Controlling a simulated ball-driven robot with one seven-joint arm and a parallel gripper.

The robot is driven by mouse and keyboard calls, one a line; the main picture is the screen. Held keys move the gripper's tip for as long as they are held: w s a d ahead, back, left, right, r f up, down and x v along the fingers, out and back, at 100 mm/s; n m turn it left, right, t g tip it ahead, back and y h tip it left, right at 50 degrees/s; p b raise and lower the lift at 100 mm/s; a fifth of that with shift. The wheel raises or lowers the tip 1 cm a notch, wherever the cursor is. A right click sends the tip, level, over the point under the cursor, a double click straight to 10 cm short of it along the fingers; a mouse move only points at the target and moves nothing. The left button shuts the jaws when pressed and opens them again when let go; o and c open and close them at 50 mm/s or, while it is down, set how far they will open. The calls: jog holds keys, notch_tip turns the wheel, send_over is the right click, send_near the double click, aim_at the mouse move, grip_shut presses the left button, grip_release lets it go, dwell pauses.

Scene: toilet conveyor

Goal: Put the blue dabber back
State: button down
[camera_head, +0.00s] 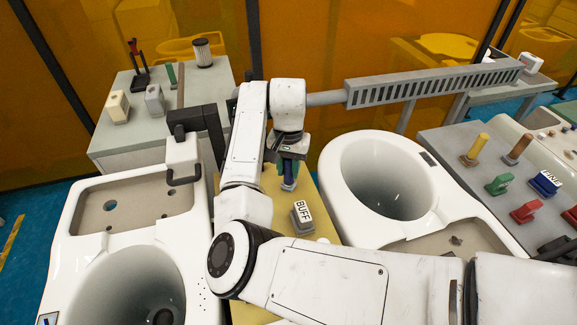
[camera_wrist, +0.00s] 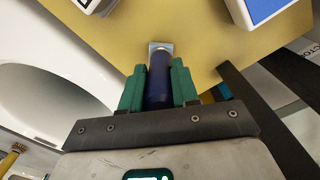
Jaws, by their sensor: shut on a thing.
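My gripper (camera_head: 289,170) is above the yellow board (camera_head: 320,228), between the two white toilets. It is shut on the blue dabber (camera_head: 289,185), with its green fingers on either side of the handle. In the wrist view, the dark blue dabber (camera_wrist: 158,85) stands between the fingers and its pale grey end (camera_wrist: 160,47) points away from the gripper, over the yellow board. I cannot tell whether that end touches the board. My own arm hides part of the board.
A grey BUFF block (camera_head: 302,215) sits on the board nearby. Toilets stand left (camera_head: 75,200) and right (camera_head: 350,160). The right grey table (camera_head: 450,150) holds yellow and brown dabbers and coloured blocks. The left rear table (camera_head: 125,140) holds blocks and a ribbed cylinder (camera_head: 203,52).

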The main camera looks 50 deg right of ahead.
jog(key=shift+f, duration=0.15)
jog(key=c, duration=0.8)
grip_release()
jog(key=shift+c, duration=0.2)
notch_tip(320, 180, up, 12)
jog(key=shift+d+r, duration=0.15)
jog(key=shift+r, duration=0.05)
